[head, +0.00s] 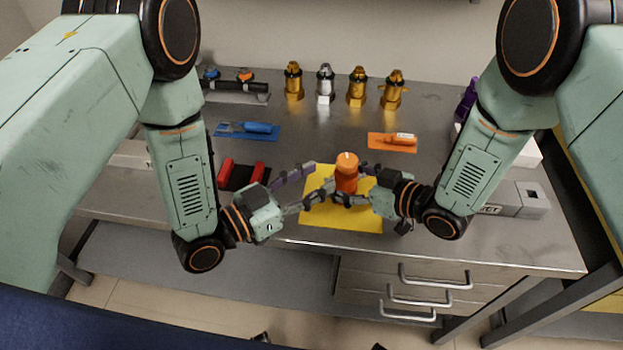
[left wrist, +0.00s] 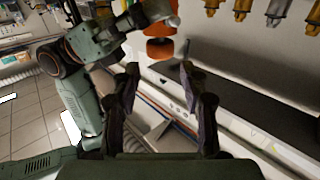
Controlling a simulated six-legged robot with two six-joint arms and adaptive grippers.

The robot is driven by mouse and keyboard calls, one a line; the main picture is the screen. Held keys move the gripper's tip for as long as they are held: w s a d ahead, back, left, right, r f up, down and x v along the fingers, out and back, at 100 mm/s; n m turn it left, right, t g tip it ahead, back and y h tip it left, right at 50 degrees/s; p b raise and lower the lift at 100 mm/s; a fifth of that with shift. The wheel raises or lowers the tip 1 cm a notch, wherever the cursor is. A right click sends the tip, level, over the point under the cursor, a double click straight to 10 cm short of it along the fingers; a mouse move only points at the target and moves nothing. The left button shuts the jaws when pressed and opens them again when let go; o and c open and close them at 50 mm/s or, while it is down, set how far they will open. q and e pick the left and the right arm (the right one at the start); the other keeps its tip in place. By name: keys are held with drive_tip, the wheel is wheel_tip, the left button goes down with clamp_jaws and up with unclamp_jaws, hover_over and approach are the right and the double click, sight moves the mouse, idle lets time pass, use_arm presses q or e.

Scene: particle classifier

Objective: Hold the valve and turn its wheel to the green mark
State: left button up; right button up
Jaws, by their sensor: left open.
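An orange valve (head: 346,172) with a round top is over the yellow mat (head: 340,218) in the head view. My right gripper (head: 350,186) reaches in from the right with its fingers around the valve and appears closed on it. In the left wrist view the orange valve (left wrist: 160,48) shows at the top, partly covered by my right gripper (left wrist: 150,14). My left gripper (head: 308,187) is open and empty, with its fingertips pointing at the valve from the left. In its own view the left gripper (left wrist: 160,78) has fingers wide apart. No green mark can be made out.
Several brass and silver fittings (head: 325,84) stand at the back. A blue trowel (head: 248,129) and an orange trowel (head: 393,140) lie on mats. A red-and-black holder (head: 242,175) is left of the yellow mat. A grey box (head: 518,199) stands at the right edge.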

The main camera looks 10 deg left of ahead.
drive_tip(key=shift+o, duration=0.4)
drive_tip(key=shift+d+r, duration=0.1)
drive_tip(key=v, duration=1.1)
drive_tip(key=shift+s+d+r, duration=0.1)
drive_tip(key=shift+s+d, duration=0.15)
drive_tip(key=shift+s, duration=0.05)
drive_tip(key=x, duration=1.1)
drive_tip(key=shift+w+a, duration=0.15)
drive_tip(key=shift+a, duration=0.1)
use_arm(q)
drive_tip(key=shift+w+d, duration=0.15)
use_arm(e)
drive_tip(key=shift+w+a, duration=0.2)
use_arm(q)
drive_tip(key=shift+w+d, duration=0.5)
drive_tip(key=shift+d, duration=0.1)
use_arm(e)
drive_tip(key=shift+d, duration=0.15)
